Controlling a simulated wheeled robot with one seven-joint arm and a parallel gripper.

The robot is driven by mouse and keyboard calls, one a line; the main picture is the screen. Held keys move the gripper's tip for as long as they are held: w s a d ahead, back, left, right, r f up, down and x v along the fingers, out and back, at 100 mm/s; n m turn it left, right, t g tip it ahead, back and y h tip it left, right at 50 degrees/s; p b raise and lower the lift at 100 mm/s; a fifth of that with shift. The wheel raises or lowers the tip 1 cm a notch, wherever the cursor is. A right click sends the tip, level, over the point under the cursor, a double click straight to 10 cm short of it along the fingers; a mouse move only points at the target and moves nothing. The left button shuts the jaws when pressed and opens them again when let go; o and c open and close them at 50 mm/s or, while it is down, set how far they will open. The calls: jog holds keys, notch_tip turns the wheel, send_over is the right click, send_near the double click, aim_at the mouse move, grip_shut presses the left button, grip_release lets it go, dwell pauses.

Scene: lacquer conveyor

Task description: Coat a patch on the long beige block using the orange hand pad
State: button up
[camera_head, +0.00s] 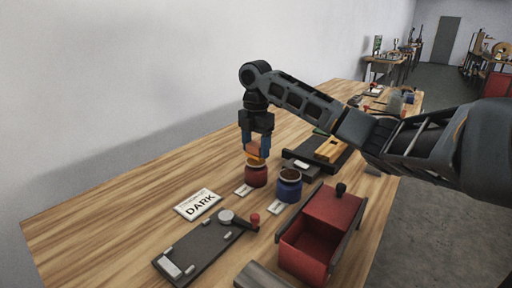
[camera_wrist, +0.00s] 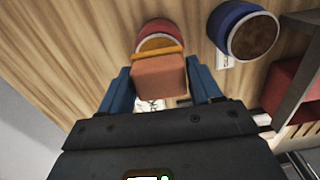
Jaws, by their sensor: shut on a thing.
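My gripper (camera_head: 257,145) points down and is shut on the orange hand pad (camera_head: 254,149). In the wrist view the pad (camera_wrist: 160,77) sits between the two blue fingers, with a brighter orange strip on its far side. The pad is right above the red jar (camera_head: 256,178); I cannot tell if it touches the contents. The red jar's rim (camera_wrist: 157,25) shows just beyond the pad. A blue jar (camera_head: 289,188) with brown contents stands to its right. The long beige block (camera_head: 331,150) lies on a dark fixture behind the jars, partly hidden by my arm.
A card reading DARK (camera_head: 198,205) lies left of the jars. A dark plate (camera_head: 192,250) with a red-knobbed lever is in front. An open red box (camera_head: 306,262) stands at the front right. The table's left side is clear.

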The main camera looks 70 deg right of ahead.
aim_at(256, 144)
jog(key=shift+r+p, duration=1.45)
jog(key=shift+r, duration=0.65)
jog(key=shift+f, duration=0.1)
